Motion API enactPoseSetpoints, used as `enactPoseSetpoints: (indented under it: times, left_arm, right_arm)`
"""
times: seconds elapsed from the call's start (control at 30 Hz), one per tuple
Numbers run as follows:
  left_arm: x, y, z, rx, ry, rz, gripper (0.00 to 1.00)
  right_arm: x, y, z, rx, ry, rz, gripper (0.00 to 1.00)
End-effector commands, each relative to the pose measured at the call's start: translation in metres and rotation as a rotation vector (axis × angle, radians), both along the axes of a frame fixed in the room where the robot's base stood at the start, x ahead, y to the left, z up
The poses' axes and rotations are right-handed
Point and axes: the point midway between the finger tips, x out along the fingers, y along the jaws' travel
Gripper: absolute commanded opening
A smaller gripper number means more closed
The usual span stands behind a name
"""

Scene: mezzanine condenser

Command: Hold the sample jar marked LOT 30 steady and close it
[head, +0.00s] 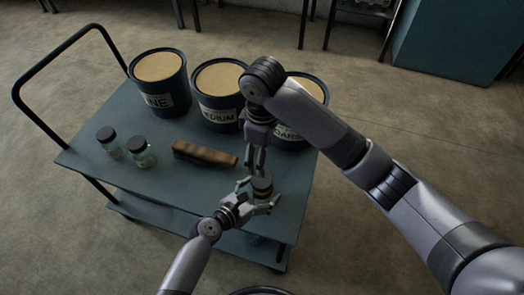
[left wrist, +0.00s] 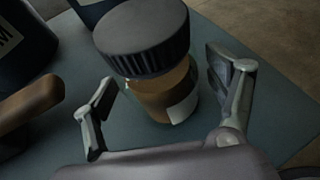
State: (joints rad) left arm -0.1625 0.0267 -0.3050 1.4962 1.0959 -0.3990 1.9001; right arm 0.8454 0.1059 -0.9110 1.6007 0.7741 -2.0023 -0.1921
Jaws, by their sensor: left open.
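A jar (head: 262,188) stands near the front right of the cart top. In the left wrist view its amber body (left wrist: 170,84) carries a pale label patch, with no readable writing. A dark ribbed lid (left wrist: 145,40) is over its mouth; I cannot tell whether it is screwed down. My left gripper (head: 259,199) is open, its fingers on either side of the jar with gaps in the left wrist view (left wrist: 166,108). My right gripper (head: 253,170) points down just above and beside the jar, fingers apart, with nothing seen between them.
The blue cart (head: 190,205) also carries two dark-lidded jars, a left one (head: 109,142) and a right one (head: 140,151), a brown wooden-looking piece (head: 204,153) and three tubs (head: 158,80) at the back. The cart's front left is clear.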

Motion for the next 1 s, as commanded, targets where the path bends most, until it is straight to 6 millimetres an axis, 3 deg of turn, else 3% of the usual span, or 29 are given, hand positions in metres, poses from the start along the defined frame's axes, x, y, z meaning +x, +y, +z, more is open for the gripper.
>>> enactPoseSetpoints:
  times: [0.5,1.0]
  left_arm:
    - [-0.070,0.059,0.036,0.003,0.002,0.000,0.80]
    - [-0.079,0.066,0.042,0.001,0.002,0.000,0.80]
  right_arm:
    - [0.000,0.000,0.000,0.000,0.000,0.000,0.72]
    - [0.000,0.000,0.000,0.000,0.000,0.000,0.72]
